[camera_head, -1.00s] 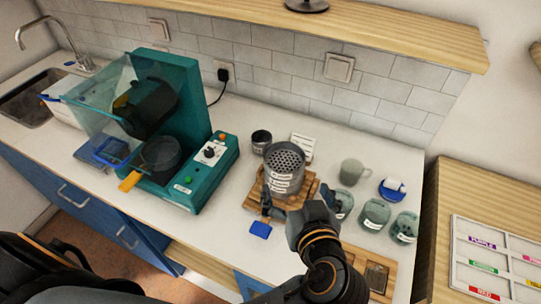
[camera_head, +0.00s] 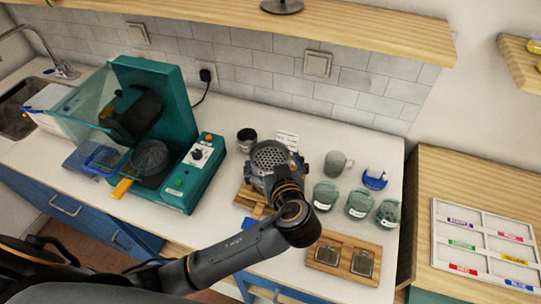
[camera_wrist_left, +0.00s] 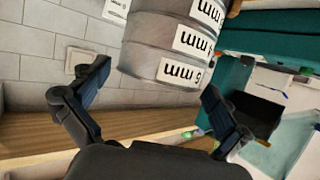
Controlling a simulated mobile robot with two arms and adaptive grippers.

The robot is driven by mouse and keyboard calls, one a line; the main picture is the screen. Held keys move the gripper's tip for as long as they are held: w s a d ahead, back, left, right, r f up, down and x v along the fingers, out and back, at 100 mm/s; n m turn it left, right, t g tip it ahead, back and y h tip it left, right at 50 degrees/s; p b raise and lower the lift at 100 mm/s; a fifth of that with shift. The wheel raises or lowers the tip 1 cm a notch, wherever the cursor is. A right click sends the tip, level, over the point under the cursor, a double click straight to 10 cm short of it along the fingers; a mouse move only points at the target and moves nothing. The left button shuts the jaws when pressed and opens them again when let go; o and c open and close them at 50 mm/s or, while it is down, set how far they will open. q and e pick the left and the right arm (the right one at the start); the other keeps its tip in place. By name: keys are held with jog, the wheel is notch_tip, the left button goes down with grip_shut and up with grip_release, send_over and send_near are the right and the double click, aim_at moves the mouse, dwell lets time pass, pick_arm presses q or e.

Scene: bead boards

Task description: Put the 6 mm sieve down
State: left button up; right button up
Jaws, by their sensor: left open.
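A stack of round grey metal sieves (camera_head: 271,154) stands on a wooden board (camera_head: 243,198) on the counter; the uppermost has a plate of large holes. In the left wrist view, turned upside down, the sieve labelled 6 mm (camera_wrist_left: 145,62) is at the stack's top end, with other mm-labelled sieves continuing beyond it. My left gripper (camera_head: 277,178) is open at the near side of the stack. In the left wrist view its fingers (camera_wrist_left: 156,84) are spread either side of the 6 mm sieve, with nothing gripped. The gripper hides the stack's front in the head view. My right gripper is out of view.
A teal machine (camera_head: 180,165) with a clear raised cover stands left. A dark cup (camera_head: 247,139) and a white card (camera_head: 287,140) are behind the stack. A mug (camera_head: 337,163), several green-grey jars (camera_head: 359,204) and a wooden tray (camera_head: 326,256) are to the right.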

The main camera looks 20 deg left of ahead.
aim_at(267, 154)
pick_arm(q)
jog(key=x, duration=0.2)
jog(key=shift+w+a+f, duration=0.1)
jog(key=shift+w+a, duration=0.05)
jog(key=shift+a, duration=0.1)
jog(key=shift+d, duration=0.1)
jog(key=c, duration=0.9)
